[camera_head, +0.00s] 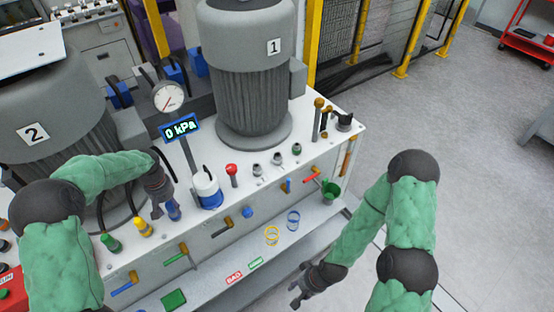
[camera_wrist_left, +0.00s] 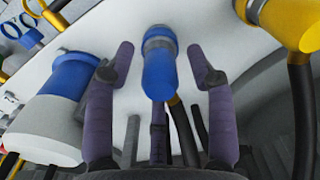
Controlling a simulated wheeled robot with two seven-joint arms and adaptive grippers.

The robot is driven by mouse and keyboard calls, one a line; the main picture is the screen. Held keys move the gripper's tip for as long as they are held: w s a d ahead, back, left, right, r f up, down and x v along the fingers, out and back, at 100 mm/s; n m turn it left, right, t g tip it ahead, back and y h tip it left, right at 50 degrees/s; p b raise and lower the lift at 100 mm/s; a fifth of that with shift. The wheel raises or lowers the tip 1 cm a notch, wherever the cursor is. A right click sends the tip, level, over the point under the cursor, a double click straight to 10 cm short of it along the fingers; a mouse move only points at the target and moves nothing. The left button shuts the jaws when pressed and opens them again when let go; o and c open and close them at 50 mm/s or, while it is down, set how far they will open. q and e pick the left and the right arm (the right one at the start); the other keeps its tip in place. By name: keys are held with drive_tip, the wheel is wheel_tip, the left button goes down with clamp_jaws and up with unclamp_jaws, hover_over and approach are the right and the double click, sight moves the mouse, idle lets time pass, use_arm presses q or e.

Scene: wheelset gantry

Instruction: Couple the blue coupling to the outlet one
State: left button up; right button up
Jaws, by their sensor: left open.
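The blue coupling (camera_head: 173,211) stands on the white bench top in front of motor 2. In the left wrist view the blue coupling (camera_wrist_left: 159,72) sits between the two fingers, with a gap to each side and a dark hose near it. My left gripper (camera_head: 163,201) is open around it, fingers pointing down; it also shows in the left wrist view (camera_wrist_left: 159,65). Metal fittings (camera_head: 257,170) stand in a row before motor 1; which one is outlet one I cannot tell. My right gripper (camera_head: 298,291) hangs low in front of the bench, away from the fittings, its jaw opening unclear.
A blue-and-white container (camera_head: 207,190) stands close right of my left gripper. Yellow (camera_head: 143,227) and green (camera_head: 110,242) couplings stand to its left. A gauge (camera_head: 168,97) reads 0 kPa on its display. Blue (camera_head: 293,220) and yellow (camera_head: 271,236) rings lie on the front ledge.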

sight(169, 203)
use_arm(q)
clamp_jaws()
drive_tip(key=shift+r, duration=0.2)
drive_tip(key=shift+w+r+p, duration=0.1)
drive_tip(key=shift+r+p, duration=1.8)
drive_tip(key=shift+r, duration=0.95)
